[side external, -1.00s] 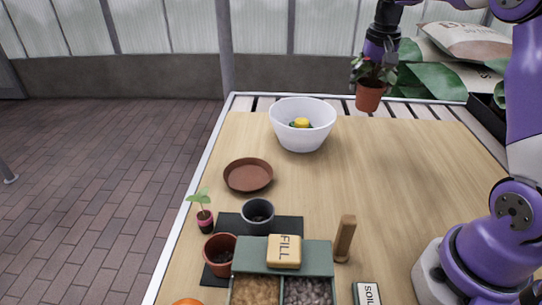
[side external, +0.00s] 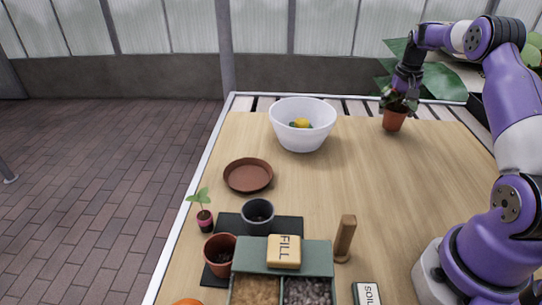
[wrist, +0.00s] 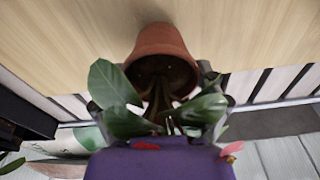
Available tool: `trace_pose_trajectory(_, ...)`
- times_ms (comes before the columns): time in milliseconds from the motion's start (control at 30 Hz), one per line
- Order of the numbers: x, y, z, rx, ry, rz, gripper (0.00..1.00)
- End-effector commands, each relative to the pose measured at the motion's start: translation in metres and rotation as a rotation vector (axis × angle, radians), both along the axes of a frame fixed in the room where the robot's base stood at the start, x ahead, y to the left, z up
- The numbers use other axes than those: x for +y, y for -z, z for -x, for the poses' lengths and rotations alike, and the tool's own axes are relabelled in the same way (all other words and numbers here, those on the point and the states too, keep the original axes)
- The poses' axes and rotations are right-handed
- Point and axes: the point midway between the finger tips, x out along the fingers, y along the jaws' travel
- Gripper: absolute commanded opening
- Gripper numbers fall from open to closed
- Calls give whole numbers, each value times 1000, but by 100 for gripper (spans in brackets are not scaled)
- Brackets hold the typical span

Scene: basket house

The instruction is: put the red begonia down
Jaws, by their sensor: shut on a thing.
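The red begonia (side external: 394,118) is a leafy plant with small red flowers in a terracotta pot. It is near the far right edge of the wooden table (side external: 330,190), upright, with the pot's base at or just above the tabletop; I cannot tell whether it touches. My gripper (side external: 402,92) is shut on the plant from above, among its leaves. In the wrist view the terracotta pot (wrist: 162,45) points away toward the wood, and leaves (wrist: 115,95) hide most of the fingers.
A white bowl (side external: 301,132) with yellow and dark things inside stands left of the plant. A brown saucer (side external: 248,176), a seedling (side external: 204,215), pots, a divided tray (side external: 325,258) and a wooden block (side external: 345,238) are nearer. The table's middle right is clear.

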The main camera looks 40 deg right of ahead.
Motion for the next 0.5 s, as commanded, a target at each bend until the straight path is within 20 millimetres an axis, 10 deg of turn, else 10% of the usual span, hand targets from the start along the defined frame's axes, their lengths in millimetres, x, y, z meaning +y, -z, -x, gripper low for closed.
trace_pose_trajectory(467,0,17,0,-1,0,1,34)
trace_pose_trajectory(500,0,18,0,0,0,0,87)
